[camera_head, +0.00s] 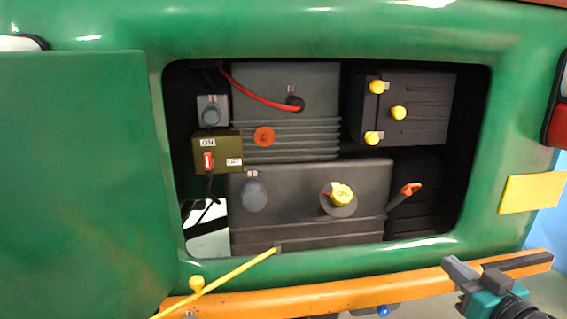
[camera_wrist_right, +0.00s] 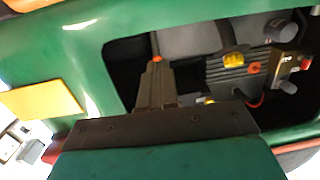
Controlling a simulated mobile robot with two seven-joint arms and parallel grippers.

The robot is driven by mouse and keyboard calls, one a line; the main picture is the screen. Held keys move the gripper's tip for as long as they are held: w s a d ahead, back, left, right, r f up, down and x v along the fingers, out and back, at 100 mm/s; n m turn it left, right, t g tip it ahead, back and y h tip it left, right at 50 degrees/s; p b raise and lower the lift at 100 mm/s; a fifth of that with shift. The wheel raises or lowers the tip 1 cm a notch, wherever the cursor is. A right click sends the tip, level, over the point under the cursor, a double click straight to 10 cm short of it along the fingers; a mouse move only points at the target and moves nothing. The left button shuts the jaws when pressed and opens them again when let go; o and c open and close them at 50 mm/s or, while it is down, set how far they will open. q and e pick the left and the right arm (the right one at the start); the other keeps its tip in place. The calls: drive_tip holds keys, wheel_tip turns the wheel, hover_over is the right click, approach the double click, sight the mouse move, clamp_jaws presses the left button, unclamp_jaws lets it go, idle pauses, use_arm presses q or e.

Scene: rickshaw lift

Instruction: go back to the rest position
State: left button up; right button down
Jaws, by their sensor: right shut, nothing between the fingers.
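My right gripper (camera_head: 474,274) is at the lower right of the head view, in front of the orange bumper bar and outside the engine bay. Its fingers are shut and hold nothing. In the right wrist view the closed grey fingers (camera_wrist_right: 156,85) point up toward the open bay, with the teal gripper body below. My left gripper is not in view.
The green vehicle body (camera_head: 330,38) surrounds an open engine bay with a yellow oil cap (camera_head: 341,195) and a switch box (camera_head: 217,153). A green panel (camera_head: 75,180) stands at left. A yellow rod (camera_head: 235,272) slants across the lower edge, above the orange bar (camera_head: 330,299).

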use_arm(q)
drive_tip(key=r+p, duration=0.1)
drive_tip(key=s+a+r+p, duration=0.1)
drive_tip(key=p, duration=0.1)
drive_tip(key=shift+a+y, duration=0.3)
use_arm(e)
drive_tip(key=s+a+f+g, duration=0.3)
drive_tip(key=s+a+f, duration=0.5)
drive_tip(key=f, duration=0.2)
drive_tip(key=s+a+f+n+g, duration=0.1)
drive_tip(key=s+a+f+g, duration=0.2)
drive_tip(key=s+a+f, duration=0.5)
wheel_tip(320, 180, down, 4)
drive_tip(key=shift+s+a+r, duration=0.25)
drive_tip(key=shift+s+a, duration=0.05)
drive_tip(key=shift+s, duration=0.5)
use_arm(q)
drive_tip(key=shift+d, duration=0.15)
